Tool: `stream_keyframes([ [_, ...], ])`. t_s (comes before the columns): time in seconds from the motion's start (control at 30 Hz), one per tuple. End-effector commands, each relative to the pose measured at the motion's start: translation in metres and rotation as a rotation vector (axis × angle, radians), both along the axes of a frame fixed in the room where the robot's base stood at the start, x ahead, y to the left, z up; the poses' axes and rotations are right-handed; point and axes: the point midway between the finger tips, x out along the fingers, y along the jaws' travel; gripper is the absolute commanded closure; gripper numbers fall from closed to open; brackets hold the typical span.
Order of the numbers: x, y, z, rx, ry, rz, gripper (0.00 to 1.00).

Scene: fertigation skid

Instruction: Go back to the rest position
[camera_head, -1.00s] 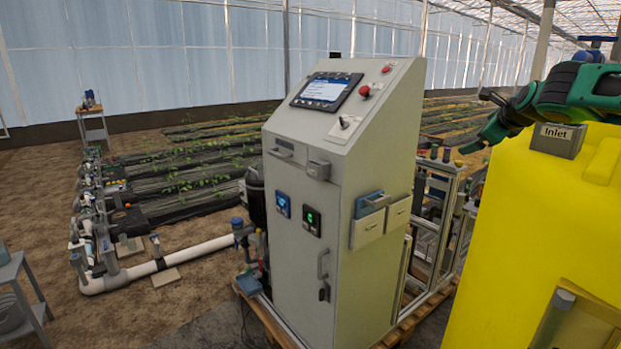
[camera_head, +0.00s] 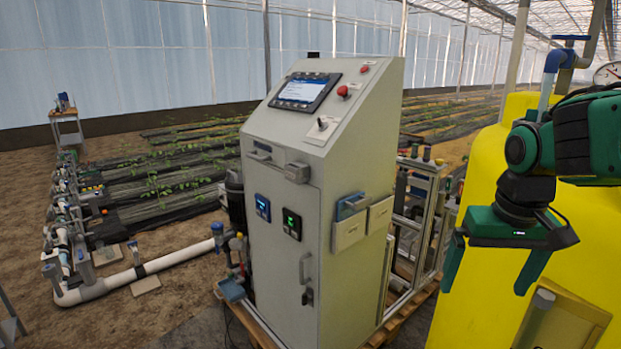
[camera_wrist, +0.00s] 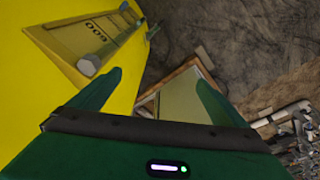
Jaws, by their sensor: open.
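My gripper (camera_head: 492,280) hangs at the right of the head view, in front of the yellow tank (camera_head: 470,318). It points downward with its two green fingers spread apart and nothing between them. In the wrist view the fingers (camera_wrist: 158,88) are also apart and empty. The yellow tank (camera_wrist: 30,60) and its level gauge panel (camera_wrist: 95,40) lie to the left there, close to the left finger. I cannot tell whether the gripper touches the tank.
A grey control cabinet (camera_head: 290,200) with a screen (camera_head: 304,91) stands on a wooden pallet (camera_head: 262,325) left of my gripper. A blue-handled valve pipe (camera_head: 553,65) rises behind my arm. White piping (camera_head: 160,263) runs along the soil at left. Floor (camera_wrist: 235,35) shows below the gripper.

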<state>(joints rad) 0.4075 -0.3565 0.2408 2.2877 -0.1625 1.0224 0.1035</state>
Motion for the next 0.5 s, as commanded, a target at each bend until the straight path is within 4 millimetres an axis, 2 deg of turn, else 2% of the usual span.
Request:
stream_keyframes([
  [0.03,-0.017,0.004,0.000,0.003,0.017,0.067,0.03],
  [0.13,-0.050,0.007,-0.002,0.018,0.054,0.192,0.03],
  [0.23,-0.080,0.001,-0.009,0.041,0.085,0.245,0.03],
  [0.33,-0.102,-0.020,-0.024,0.065,0.106,0.156,0.03],
  [0.5,-0.132,-0.063,-0.052,0.078,0.134,-0.155,0.03],
])
